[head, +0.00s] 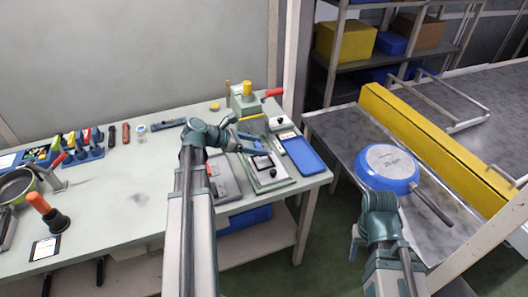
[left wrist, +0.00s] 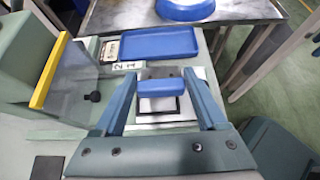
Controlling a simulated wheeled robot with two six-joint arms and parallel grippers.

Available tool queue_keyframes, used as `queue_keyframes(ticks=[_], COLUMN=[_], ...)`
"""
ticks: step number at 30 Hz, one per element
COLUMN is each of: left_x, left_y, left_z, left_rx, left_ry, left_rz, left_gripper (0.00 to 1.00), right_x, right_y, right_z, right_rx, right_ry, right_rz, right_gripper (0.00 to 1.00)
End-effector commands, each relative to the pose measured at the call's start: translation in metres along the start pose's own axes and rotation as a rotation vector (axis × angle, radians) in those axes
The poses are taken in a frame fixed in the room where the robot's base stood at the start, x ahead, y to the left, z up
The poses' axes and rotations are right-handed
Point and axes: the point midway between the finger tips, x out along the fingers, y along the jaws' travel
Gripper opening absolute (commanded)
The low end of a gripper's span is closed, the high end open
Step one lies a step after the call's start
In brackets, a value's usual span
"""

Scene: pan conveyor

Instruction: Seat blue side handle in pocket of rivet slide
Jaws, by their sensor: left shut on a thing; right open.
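The blue side handle (left wrist: 160,86) is held between the fingertips of my left gripper (left wrist: 160,80), shown in the left wrist view. In that view it lies across the jaws, over the pale rivet slide (left wrist: 143,119) and its dark-framed pocket (left wrist: 160,106). The handle covers part of the pocket, and I cannot tell whether they touch. In the head view my left gripper (head: 256,143) is above the slide (head: 278,181), and the handle is hard to make out. My right gripper (head: 356,242) is open, low beside the conveyor, apart from the slide.
A green rivet press (head: 244,103) with a clear yellow-edged guard (left wrist: 48,72) stands beside the slide. A blue tray (head: 302,155) lies to its right. A blue pan (head: 388,185) rests on the conveyor (head: 340,135).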

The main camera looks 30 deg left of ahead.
Motion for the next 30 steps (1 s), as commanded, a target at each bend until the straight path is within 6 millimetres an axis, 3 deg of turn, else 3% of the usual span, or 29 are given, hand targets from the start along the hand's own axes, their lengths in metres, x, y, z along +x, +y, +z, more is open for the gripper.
queue_keyframes(ticks=[3, 14, 30], left_x=[-0.002, 0.001, 0.022], left_y=[0.009, 0.009, 0.009], left_z=[0.001, -0.005, -0.04], left_rx=[-0.002, -0.001, -0.001], left_ry=[0.013, 0.016, 0.015], left_rz=[0.002, 0.002, 0.002], left_gripper=[0.08, 0.08, 0.08], right_x=[-0.005, 0.002, 0.042], right_y=[0.0, 0.0, -0.004], right_z=[0.001, 0.0, -0.002], right_rx=[0.0, 0.0, 0.0], right_ry=[0.0, 0.0, 0.0], right_rz=[0.0, 0.0, 0.0], right_gripper=[0.5, 0.5, 0.5])
